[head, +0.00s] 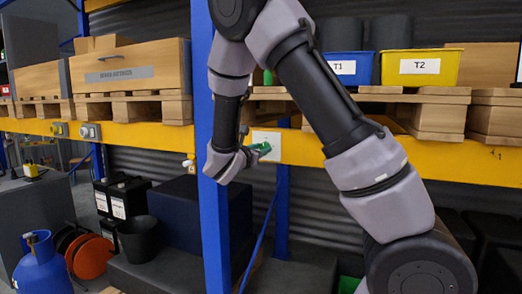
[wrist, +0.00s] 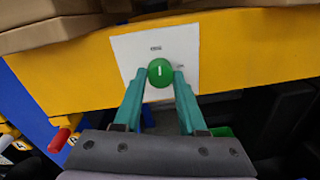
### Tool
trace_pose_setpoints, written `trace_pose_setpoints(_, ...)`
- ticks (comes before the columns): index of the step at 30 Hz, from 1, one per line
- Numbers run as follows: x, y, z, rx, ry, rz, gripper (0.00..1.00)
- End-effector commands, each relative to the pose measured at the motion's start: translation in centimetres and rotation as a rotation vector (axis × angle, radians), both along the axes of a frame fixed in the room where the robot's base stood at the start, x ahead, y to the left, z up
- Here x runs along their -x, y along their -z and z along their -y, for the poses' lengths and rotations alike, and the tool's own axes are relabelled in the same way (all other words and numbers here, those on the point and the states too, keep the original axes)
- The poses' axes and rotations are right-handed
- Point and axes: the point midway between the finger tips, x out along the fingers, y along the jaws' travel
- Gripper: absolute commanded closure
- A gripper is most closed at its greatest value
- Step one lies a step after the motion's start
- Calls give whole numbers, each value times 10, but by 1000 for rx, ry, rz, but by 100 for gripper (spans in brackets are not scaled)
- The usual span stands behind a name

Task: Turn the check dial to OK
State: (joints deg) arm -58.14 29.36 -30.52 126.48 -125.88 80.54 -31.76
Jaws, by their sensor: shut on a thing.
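The check dial (wrist: 160,72) is a round green knob with a short white mark, on a white plate (wrist: 125,50) fixed to a yellow beam. The mark stands close to upright in the wrist view. A small dark label above the dial is too small to read. My gripper (wrist: 160,76) has its two teal fingers closed on the dial, one on each side. In the head view, my gripper (head: 258,149) reaches the white plate (head: 268,137) just right of a blue post; my wrist and fingers hide much of the dial there.
The blue post (head: 211,150) stands close beside my wrist. Above the yellow beam (head: 455,155), a blue bin (head: 348,68) marked T1 and a yellow bin (head: 420,68) marked T2 sit on pallets. A red-ended handle (wrist: 58,140) shows at lower left in the wrist view.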

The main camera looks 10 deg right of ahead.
Motion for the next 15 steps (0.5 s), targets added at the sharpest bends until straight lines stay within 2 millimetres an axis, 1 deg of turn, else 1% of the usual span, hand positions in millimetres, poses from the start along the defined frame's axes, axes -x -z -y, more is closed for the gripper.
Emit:
trace_pose_setpoints(8,0,0,0,-142,1,101,100)
trace_pose_setpoints(15,0,-1,0,-325,2,230,100)
